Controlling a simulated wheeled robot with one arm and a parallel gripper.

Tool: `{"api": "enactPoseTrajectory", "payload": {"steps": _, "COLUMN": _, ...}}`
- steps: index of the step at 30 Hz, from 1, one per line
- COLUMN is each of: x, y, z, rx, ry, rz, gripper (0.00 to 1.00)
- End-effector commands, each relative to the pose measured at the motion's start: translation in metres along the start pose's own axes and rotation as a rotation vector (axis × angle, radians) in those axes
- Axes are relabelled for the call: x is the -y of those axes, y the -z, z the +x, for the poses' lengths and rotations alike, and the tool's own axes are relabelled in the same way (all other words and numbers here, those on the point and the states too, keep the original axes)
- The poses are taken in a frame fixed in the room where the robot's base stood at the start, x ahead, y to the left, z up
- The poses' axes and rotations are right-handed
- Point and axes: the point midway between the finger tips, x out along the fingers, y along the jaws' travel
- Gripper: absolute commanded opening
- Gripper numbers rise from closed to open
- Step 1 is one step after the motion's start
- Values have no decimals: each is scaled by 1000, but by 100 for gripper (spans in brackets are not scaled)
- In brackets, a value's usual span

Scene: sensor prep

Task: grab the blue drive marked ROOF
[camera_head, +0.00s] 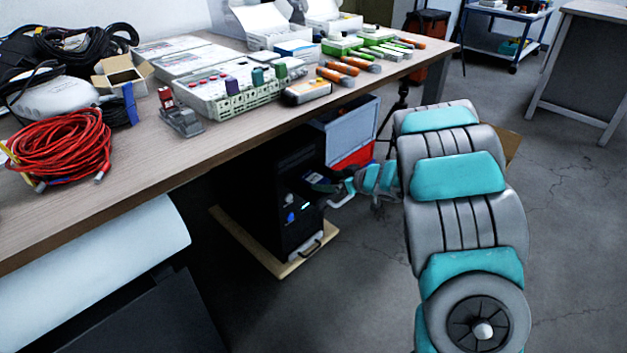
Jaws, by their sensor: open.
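A small blue piece (291,217) shows on the front of the black computer tower (262,200) under the workbench. It may be the blue drive, but it is too small to tell, and no ROOF marking can be read. My gripper (325,193) is open beside the tower's front, to the right of and slightly above the blue piece, and apart from it in the picture. My gripper hides part of the tower's front. I cannot tell how far it is from the tower in depth.
The tower stands on a wooden base board (290,265) on the floor. The workbench (160,165) overhangs it. A grey and red bin (345,120) stands behind my gripper. Coiled red cable (60,145) and several devices lie on the bench. Open concrete floor is to the right.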

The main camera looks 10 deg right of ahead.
Motion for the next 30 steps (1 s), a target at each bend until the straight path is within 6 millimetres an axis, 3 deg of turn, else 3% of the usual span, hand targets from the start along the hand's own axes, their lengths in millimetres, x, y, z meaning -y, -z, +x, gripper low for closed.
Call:
{"api": "enactPoseTrajectory", "payload": {"steps": 12, "x": 0, "y": 4, "z": 48, "rx": 0, "ry": 1, "rz": -2, "gripper": 100}}
{"api": "enactPoseTrajectory", "payload": {"steps": 20, "x": -1, "y": 4, "z": 54, "rx": 1, "ry": -2, "rz": -2, "gripper": 100}}
{"api": "enactPoseTrajectory", "payload": {"steps": 30, "x": -1, "y": 4, "z": 53, "rx": 0, "ry": -2, "rz": -1, "gripper": 64}}
